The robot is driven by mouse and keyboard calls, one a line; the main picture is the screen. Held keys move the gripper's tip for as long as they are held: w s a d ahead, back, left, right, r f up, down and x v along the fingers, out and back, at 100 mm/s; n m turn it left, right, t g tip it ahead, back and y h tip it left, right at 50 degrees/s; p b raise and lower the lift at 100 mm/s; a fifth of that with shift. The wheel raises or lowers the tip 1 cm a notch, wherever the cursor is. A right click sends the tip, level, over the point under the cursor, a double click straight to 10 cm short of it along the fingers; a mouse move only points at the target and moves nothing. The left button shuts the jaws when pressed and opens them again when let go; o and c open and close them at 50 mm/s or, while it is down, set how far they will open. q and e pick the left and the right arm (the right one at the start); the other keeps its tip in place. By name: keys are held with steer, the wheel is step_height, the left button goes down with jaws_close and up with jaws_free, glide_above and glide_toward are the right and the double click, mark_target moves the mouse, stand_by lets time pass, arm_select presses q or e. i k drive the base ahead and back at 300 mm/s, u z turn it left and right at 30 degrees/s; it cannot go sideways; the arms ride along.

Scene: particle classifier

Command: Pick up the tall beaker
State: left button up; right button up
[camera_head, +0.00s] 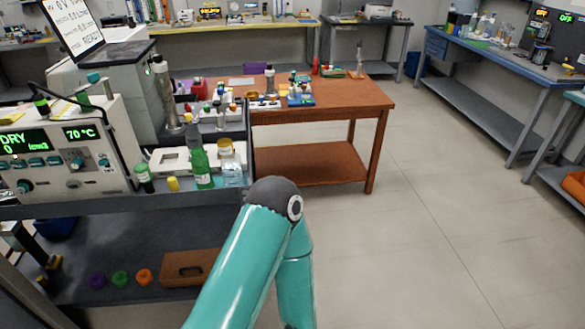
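A clear glass vessel (232,173) that looks like a beaker stands at the right end of the grey bench, beside a green bottle (201,168). I cannot tell for sure whether it is the tall beaker, as the glassware is small in the picture. A teal arm of mine rises from the bottom middle and bends at a dark joint just right of and below the bench's end. Its gripper is outside the picture. My other arm and gripper are not seen.
A white instrument (68,158) reading 70 °C stands on the left. A brown wooden table (345,97) behind carries several small bottles and racks. Blue-framed benches (490,52) line the right wall. The floor (440,220) on the right is clear.

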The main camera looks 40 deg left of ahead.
mark_target(232, 166)
steer(key=z, duration=0.4)
steer(key=i, duration=2.3)
steer(key=z, duration=0.8)
steer(key=i, duration=0.2)
steer(key=u, duration=3.65)
steer(key=i, duration=0.3)
steer(key=u, duration=1.1)
steer(key=i, duration=0.5)
steer(key=z, duration=0.1)
